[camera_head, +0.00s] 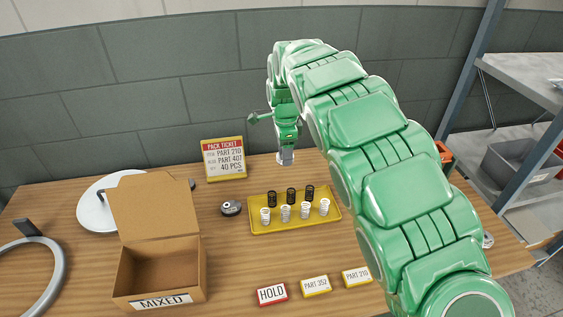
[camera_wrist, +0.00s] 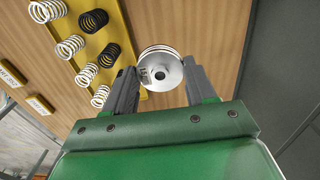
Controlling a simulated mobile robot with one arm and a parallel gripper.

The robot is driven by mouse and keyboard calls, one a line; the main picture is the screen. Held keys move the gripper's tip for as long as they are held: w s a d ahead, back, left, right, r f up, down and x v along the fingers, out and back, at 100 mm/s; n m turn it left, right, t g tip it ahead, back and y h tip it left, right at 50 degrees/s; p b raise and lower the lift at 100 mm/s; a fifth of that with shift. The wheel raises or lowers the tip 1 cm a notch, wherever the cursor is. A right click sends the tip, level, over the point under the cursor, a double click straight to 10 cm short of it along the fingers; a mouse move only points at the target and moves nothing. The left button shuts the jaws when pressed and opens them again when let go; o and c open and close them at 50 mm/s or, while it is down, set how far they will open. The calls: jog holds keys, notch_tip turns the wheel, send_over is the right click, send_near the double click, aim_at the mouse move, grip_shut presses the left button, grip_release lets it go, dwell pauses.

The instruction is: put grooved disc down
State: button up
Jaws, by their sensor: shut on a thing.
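In the head view my gripper (camera_head: 286,156) points down at the back of the wooden table, behind the yellow tray and right of the pack ticket; the disc is too small to make out there. I cannot tell whether the disc touches the table top.
A yellow tray (camera_head: 294,228) holds several black and white springs. A small dark round part (camera_head: 231,208) lies left of it. An open cardboard box (camera_head: 159,274) marked MIXED stands front left. A pack ticket (camera_head: 224,159) stands at the back. Label cards (camera_head: 272,293) line the front.

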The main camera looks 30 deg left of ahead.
jog(key=shift+w+a+f, duration=0.15)
jog(key=shift+w+a, duration=0.2)
send_over(282, 170)
jog(key=shift+s+d+f, duration=0.1)
jog(key=shift+s+f, duration=0.05)
jog(key=shift+f, duration=1.15)
jog(key=shift+s+d+f, duration=0.1)
jog(key=shift+f, duration=1.15)
jog(key=shift+a+f, duration=0.1)
jog(key=shift+w+f, duration=0.15)
jog(key=shift+a+f, duration=0.15)
jog(key=shift+f, duration=1.55)
jog(key=shift+f, duration=0.1)
jog(key=o, duration=1.3)
